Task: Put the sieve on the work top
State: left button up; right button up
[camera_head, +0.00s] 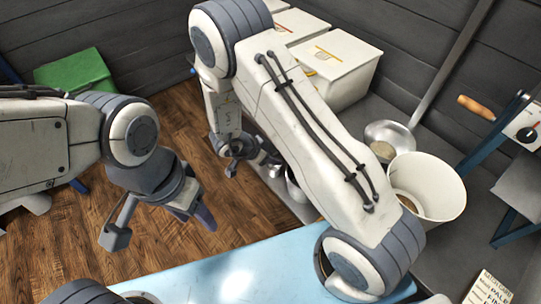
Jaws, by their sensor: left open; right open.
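A round metal bowl on a long grey handle (389,137) lies at the right beside a white bucket; I cannot tell whether it is the sieve or a ladle. A light blue top (235,272), which looks like the work top, spans the bottom foreground and looks bare where it shows. My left gripper (158,226) is open and empty above the wooden floor, left of the blue top. My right gripper (248,160) is open beside a small metal vessel (294,187), partly hidden by my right arm; I cannot tell whether they touch.
The white bucket (434,190) with grain inside stands on a dark grey surface. White lidded boxes (338,68) stand at the back. A wooden handle (476,107) sticks out near a blue-framed device (524,125) at the right. A green box (75,72) is at the back left.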

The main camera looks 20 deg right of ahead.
jog(key=p+v, duration=0.4)
jog(key=v, duration=0.8)
jog(key=shift+r, duration=0.2)
jog(key=w+r+n+t+y, duration=0.4)
jog(key=w+r+n+y, duration=0.2)
jog(key=w+r, duration=0.15)
jog(key=s+d+r+n+g+y, duration=0.15)
jog(key=s+d+n, duration=0.25)
jog(key=s, duration=0.4)
jog(key=s+d+r+n+g+h, duration=0.1)
jog(key=s+d+r+n+g, duration=0.3)
jog(key=s, duration=0.4)
jog(key=s+a+r+n+g+y, duration=0.1)
jog(key=s+a+r+n, duration=0.1)
jog(key=s+a+n, duration=0.35)
jog(key=s+a+r+n+y, duration=0.1)
jog(key=s+a+r+n, duration=0.15)
jog(key=s+a, duration=0.5)
notch_tip(320, 180, up, 14)
jog(key=p, duration=1.4)
jog(key=shift+m, duration=0.4)
